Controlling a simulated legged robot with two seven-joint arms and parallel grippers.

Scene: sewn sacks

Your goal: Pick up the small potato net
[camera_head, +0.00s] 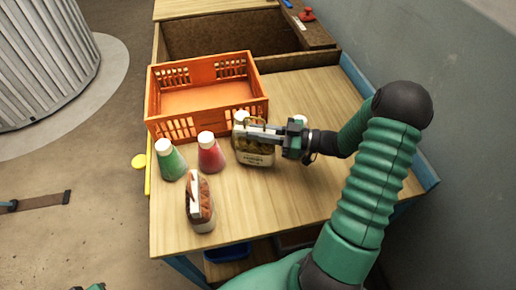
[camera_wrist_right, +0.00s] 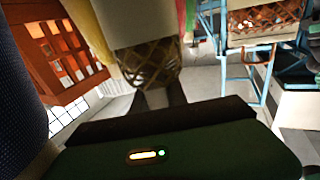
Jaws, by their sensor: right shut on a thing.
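The small potato net (camera_head: 254,153) has a pale label and brown mesh, and is at the front right of the orange crate in the head view. My right gripper (camera_head: 262,134) is shut on its upper part from the right. In the right wrist view the net (camera_wrist_right: 148,65) hangs close between the jaws, with mesh below a pale band. I cannot tell whether its bottom touches the table.
An empty orange crate (camera_head: 206,123) stands behind the net on the wooden table (camera_head: 290,200). A green-filled bottle (camera_head: 171,162), a red-filled bottle (camera_head: 211,157) and a bread-like bag (camera_head: 201,209) stand to the left.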

